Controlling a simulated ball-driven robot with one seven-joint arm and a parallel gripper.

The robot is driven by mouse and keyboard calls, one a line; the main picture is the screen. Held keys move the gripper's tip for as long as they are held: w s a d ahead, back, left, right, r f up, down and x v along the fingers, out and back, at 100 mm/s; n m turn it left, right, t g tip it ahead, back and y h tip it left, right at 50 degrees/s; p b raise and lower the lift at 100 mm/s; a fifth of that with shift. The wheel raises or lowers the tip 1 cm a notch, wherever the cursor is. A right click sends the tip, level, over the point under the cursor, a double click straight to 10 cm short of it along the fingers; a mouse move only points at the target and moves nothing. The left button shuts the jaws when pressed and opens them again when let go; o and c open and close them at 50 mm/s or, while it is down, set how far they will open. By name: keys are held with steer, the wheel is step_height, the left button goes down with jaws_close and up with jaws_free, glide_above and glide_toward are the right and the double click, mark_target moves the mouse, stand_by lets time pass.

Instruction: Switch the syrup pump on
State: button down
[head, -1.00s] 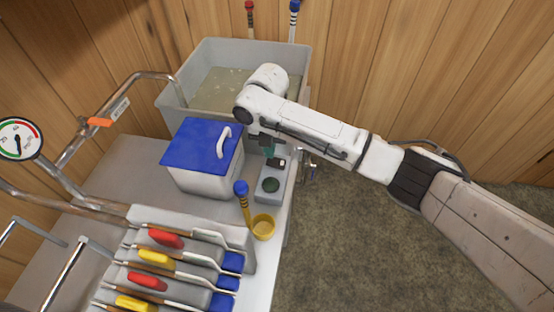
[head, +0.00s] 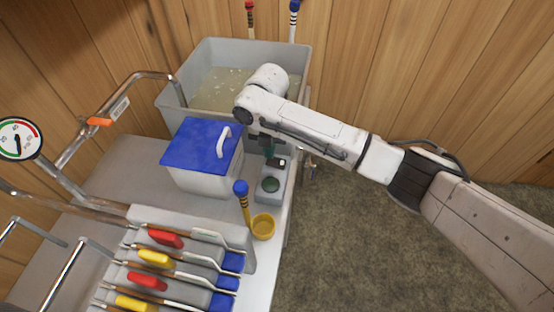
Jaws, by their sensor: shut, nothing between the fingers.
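A small grey control box (head: 264,197) stands on the counter's right edge, beside the blue-lidded white box. It has a dark round green knob or button (head: 270,184) at its near end and a small black-and-white switch (head: 277,162) at its far end. My gripper (head: 268,153) points down at the far end of this box, right by the switch. Its fingers are shut with nothing held. The arm and gripper body partly hide the fingertips, and I cannot tell whether they touch the switch. No label on the box is readable.
The blue-lidded box (head: 203,146) is close on my gripper's left. A grey tub of liquid (head: 172,110) stands behind. A yellow cup (head: 263,228) and a blue-topped stick (head: 241,190) stand in front, near racked coloured handles (head: 155,258). The floor right is clear.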

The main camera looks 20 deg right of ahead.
steer(key=shift+f+b, duration=0.6)
steer(key=shift+f, duration=0.5)
stand_by(0.4)
steer(key=shift+r, duration=0.15)
steer(key=shift+r+p, duration=3.1)
steer(key=shift+r, duration=0.35)
